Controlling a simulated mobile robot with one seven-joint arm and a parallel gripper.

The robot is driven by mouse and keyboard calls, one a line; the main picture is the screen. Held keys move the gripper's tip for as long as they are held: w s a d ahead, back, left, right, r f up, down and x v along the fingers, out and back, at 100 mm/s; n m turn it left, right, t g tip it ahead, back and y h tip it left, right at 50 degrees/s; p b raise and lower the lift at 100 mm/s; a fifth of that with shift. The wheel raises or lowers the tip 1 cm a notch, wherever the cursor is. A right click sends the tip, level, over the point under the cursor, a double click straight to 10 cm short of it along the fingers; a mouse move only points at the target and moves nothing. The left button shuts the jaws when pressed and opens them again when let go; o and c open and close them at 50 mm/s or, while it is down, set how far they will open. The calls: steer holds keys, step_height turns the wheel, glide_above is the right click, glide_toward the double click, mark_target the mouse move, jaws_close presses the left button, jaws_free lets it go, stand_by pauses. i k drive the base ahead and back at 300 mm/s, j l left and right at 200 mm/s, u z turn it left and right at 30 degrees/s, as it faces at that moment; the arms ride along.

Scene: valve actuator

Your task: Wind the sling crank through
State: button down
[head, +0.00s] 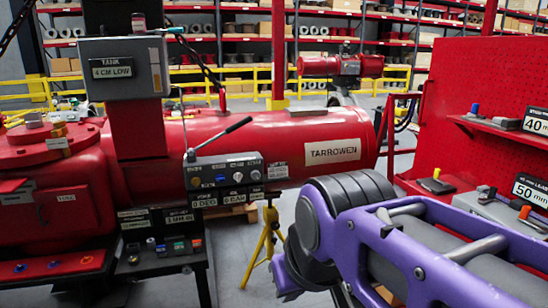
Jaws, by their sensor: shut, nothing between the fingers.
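A grey box (122,70) on a red post carries a sign reading "TANK 4 CM LOW". A thin crank arm (165,30) with a teal end sticks out at its upper right; it looks like the sling crank. A dark chain (203,62) runs down behind the box to a red fitting (222,98) above the red tank (290,140) labelled "TARROWEN". My purple arm fills the lower right foreground, well below and right of the crank and apart from it. My gripper cannot be made out.
A grey lever with a black grip (238,124) rises from a panel of knobs (228,176) before the tank. A yellow stand (268,240) is below the tank. A red pegboard bench (480,110) stands at right. Grey floor (235,260) shows between panel and arm.

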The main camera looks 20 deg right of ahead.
mark_target(492, 191)
steer(key=i+z, duration=0.2)
steer(key=z, duration=0.15)
steer(key=i+z, duration=0.5)
steer(key=z, duration=0.2)
